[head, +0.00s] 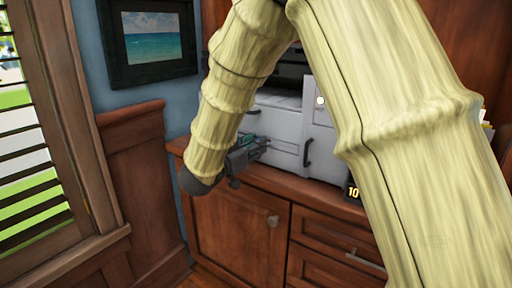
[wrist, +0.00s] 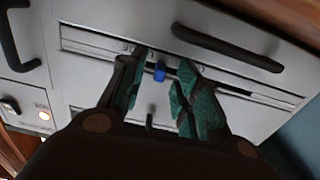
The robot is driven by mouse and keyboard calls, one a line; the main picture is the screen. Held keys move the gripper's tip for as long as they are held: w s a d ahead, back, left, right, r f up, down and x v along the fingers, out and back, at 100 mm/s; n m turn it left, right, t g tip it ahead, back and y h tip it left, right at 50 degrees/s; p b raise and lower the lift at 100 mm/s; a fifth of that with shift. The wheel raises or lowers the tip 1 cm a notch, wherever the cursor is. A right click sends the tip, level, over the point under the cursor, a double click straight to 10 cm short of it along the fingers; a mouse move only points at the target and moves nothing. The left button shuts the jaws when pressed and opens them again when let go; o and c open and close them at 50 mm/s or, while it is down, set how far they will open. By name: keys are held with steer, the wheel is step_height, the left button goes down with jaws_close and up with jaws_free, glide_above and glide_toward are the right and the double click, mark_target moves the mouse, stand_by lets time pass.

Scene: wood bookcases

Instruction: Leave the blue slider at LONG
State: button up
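The blue slider (wrist: 159,72) is a small knob in a long dark slot on the white appliance's front, in the wrist view. Dark lettering beside the slot is partly covered by my left finger; I cannot read LONG. My gripper (wrist: 162,82) is open, with one green-padded finger on each side of the slider and a gap to each. Whether the fingertips touch the panel is unclear. In the head view my gripper (head: 258,146) is at the appliance's front, and the slider is not visible there.
The white appliance (head: 285,103) stands on a wooden cabinet (head: 235,235). A black handle (wrist: 228,47) lies close to the slot in the wrist view. Another handle (wrist: 17,45) and a lit round button (wrist: 44,115) are at left. A dark display reading 10 (head: 353,191) is at right.

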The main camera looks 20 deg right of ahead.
steer(key=shift+w+d, duration=0.4)
steer(key=shift+d, duration=0.15)
steer(key=shift+c, duration=0.2)
jaws_close()
steer(key=shift+r, duration=0.1)
